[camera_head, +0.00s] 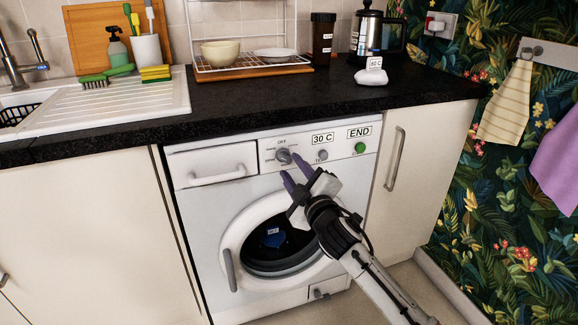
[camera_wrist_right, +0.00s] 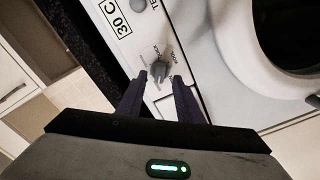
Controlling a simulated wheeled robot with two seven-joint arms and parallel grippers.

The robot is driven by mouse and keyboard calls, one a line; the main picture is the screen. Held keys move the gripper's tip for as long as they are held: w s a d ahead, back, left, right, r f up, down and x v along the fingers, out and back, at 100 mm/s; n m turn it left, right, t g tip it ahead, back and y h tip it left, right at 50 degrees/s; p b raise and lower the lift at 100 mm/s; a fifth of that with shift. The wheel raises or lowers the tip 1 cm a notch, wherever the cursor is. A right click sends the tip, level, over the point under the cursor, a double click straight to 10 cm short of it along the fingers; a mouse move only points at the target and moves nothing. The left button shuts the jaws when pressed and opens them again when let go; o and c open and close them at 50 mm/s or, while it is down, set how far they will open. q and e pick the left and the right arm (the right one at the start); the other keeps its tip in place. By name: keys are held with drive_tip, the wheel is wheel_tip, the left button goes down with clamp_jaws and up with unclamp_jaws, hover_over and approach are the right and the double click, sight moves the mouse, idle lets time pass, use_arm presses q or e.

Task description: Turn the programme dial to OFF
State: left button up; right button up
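The washing machine (camera_head: 197,212) is white and stands under the dark counter. Its grey programme dial (camera_head: 283,156) is on the upper panel, with an OFF label above it and other labels around it. In the right wrist view the dial (camera_wrist_right: 158,70) sits between and just beyond the fingertips. My right gripper (camera_head: 295,172) is in front of the panel, its purple fingers pointing at the dial. In the wrist view the fingers (camera_wrist_right: 158,82) are apart, one on each side of the dial; I cannot tell whether they touch it. My left gripper is not in view.
The panel also has a "30 C" label (camera_head: 322,139), a small temperature knob (camera_head: 321,155), an END label (camera_head: 359,132) and a green button (camera_head: 360,148). The round door (camera_head: 232,237) is below, with a dark item inside. The detergent drawer (camera_head: 216,172) is left of the dial.

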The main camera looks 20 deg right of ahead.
sight(287, 161)
drive_tip(key=shift+w+a, duration=0.1)
drive_tip(key=shift+w, duration=1.5)
clamp_jaws()
drive_tip(key=shift+m, duration=0.3)
